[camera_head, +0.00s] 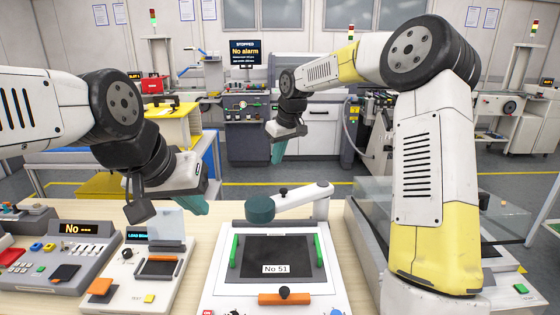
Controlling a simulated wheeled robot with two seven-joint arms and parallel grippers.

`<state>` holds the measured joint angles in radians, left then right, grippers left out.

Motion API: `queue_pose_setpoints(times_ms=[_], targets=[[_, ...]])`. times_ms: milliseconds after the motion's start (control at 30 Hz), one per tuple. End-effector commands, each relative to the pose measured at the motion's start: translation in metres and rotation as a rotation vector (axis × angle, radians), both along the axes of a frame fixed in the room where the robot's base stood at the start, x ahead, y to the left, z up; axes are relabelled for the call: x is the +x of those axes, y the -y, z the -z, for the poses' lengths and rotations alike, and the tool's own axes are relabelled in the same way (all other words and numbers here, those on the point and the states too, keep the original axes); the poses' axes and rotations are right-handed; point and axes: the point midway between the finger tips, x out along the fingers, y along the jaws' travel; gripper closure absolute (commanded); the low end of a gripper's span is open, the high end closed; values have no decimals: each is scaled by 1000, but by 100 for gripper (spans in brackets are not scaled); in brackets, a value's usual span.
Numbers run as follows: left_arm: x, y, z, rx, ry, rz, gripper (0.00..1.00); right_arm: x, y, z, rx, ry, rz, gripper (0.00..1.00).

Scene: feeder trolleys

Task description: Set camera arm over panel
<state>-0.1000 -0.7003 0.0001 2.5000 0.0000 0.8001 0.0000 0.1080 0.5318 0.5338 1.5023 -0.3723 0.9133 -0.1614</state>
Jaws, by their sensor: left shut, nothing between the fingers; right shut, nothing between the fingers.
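The camera arm (303,196) is a white bar on a white post (321,208) at the back right of a white fixture (212,290). Its dark teal round head (260,209) points left and shows above the fixture's rear edge, just behind the dark panel (277,250); its height over it is hard to judge. A black knob (283,193) sits on the bar. The panel bears a "No 51" label between two green strips (319,250). My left gripper (196,206) is shut and empty, left of the head. My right gripper (278,152) is shut and empty, above and behind the bar.
An orange bar with a dark knob (284,297) is at the fixture's front. Left stand a device with a clear upright plate (165,224) and a grey console (78,255) reading "No". A glass-walled box (500,225) is right. A machine screen (245,53) behind reads "No alarm".

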Motion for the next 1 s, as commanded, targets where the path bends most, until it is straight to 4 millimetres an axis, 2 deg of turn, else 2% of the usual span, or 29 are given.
queue_pose_setpoints(times_ms=[100, 367, 500, 633, 1000], targets=[[0, 0, 0, 0, 0, 0, 100, 6, -6, 26, 0, -4, -1, 100], [0, 0, 0, 0, 0, 0, 100, 21, -17, 78, 0, -4, -1, 100], [0, 0, 0, 0, 0, 0, 100, 4, -1, 79, -2, 0, 3, 100], [0, 0, 0, 0, 0, 0, 100, -5, 5, 81, -1, 1, 2, 100], [0, 0, 0, 0, 0, 0, 100, -9, 8, 82, -1, 2, 1, 100]])
